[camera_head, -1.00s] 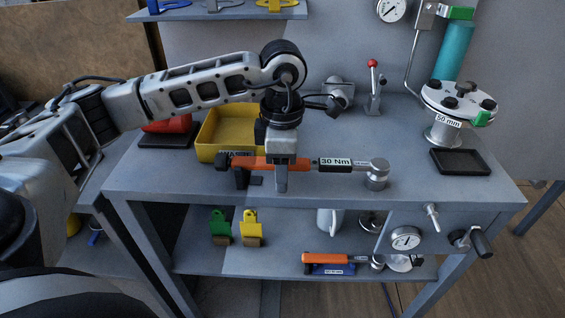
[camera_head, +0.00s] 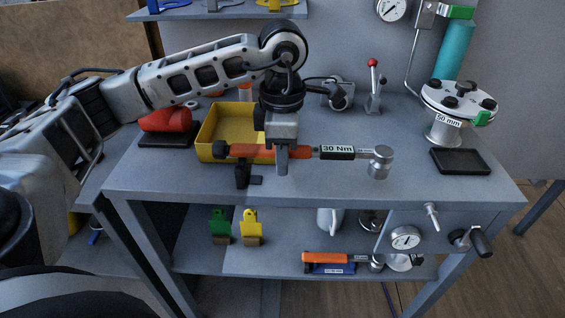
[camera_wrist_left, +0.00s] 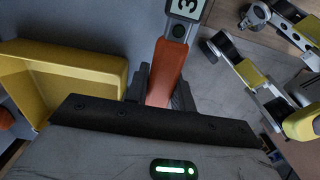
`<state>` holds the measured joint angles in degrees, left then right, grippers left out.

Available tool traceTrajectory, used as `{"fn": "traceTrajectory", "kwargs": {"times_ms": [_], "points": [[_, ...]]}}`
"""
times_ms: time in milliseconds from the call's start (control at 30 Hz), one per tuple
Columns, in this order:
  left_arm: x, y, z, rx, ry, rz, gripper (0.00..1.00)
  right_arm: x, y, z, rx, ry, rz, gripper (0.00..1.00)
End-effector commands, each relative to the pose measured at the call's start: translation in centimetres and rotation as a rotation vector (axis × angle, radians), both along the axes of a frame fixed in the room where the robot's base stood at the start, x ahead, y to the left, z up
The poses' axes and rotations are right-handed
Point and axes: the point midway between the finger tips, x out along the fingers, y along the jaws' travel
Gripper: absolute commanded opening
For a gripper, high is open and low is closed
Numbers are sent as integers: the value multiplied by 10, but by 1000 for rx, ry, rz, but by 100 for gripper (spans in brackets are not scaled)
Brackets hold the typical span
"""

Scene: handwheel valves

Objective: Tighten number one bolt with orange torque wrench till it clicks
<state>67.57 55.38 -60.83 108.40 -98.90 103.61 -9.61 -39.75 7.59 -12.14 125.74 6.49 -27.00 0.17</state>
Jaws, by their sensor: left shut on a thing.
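The orange torque wrench (camera_head: 335,152), labelled 30 Nm, is held level a little above the table front. Its orange handle (camera_wrist_left: 166,73) runs between the fingers in the left wrist view. My left gripper (camera_head: 282,158) is shut on that handle, and its fingers point down; it also shows in the left wrist view (camera_wrist_left: 160,90). The wrench's silver head (camera_head: 380,162) points right. The round flange (camera_head: 459,98) with several dark bolts stands at the right, apart from the wrench. Bolt numbers are too small to read.
A black wrench stand (camera_head: 243,176) is under the handle. A yellow bin (camera_head: 221,126) is behind it. A red-knobbed lever (camera_head: 373,87) and a black tray (camera_head: 461,161) are near the flange. A second orange wrench (camera_head: 325,259) lies on the lower shelf.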

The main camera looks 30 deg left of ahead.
Motion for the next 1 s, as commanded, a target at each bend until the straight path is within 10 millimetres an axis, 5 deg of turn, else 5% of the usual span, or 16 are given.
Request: {"fn": "traceTrajectory", "kwargs": {"times_ms": [300,600,1000], "points": [[-31,-47,69,-1,-8,-10,0,-2,0,-1,1,6,-1,100],[-68,-100,95,0,-4,-6,0,-3,0,0,1,9,0,100],[-79,-116,103,0,-1,1,0,-3,0,-1,-1,8,-1,100]]}}
